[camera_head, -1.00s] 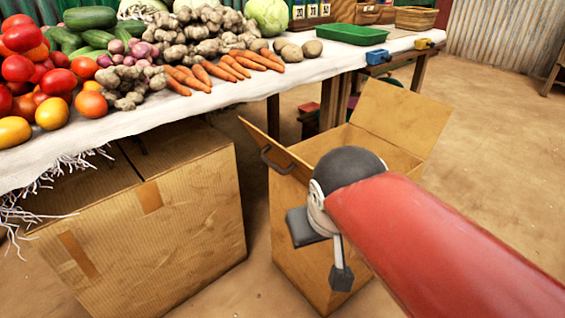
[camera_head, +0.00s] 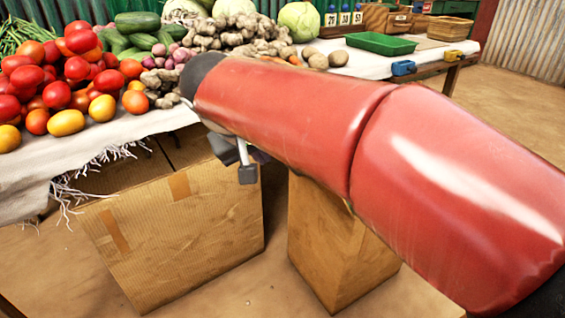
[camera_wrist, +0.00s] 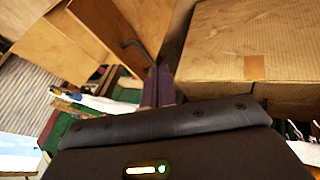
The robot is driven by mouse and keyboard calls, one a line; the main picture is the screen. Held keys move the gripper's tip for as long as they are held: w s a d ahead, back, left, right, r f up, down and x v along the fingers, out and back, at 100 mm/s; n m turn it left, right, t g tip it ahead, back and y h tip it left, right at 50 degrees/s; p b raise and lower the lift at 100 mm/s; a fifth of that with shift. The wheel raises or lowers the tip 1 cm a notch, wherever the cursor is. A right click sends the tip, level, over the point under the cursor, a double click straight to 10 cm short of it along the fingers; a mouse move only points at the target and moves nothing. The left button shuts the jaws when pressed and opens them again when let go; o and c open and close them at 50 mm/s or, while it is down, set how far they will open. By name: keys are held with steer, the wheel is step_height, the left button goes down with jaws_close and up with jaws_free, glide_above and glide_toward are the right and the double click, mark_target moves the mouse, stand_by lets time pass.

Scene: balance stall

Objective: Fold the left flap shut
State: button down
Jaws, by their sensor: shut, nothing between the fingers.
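My gripper (camera_wrist: 159,74) is shut and empty. In the head view the fingers are mostly hidden by my arm.
The cloth-covered vegetable table (camera_head: 130,125) is behind, with a green tray (camera_head: 380,43). Bare ground lies at the right.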

steer(key=w+d+r+b+x, duration=0.1)
steer(key=w+b+x, duration=0.1)
steer(key=x, duration=0.9)
steer(key=shift+w+d, duration=0.15)
steer(key=shift+w, duration=0.05)
steer(key=shift+r, duration=0.15)
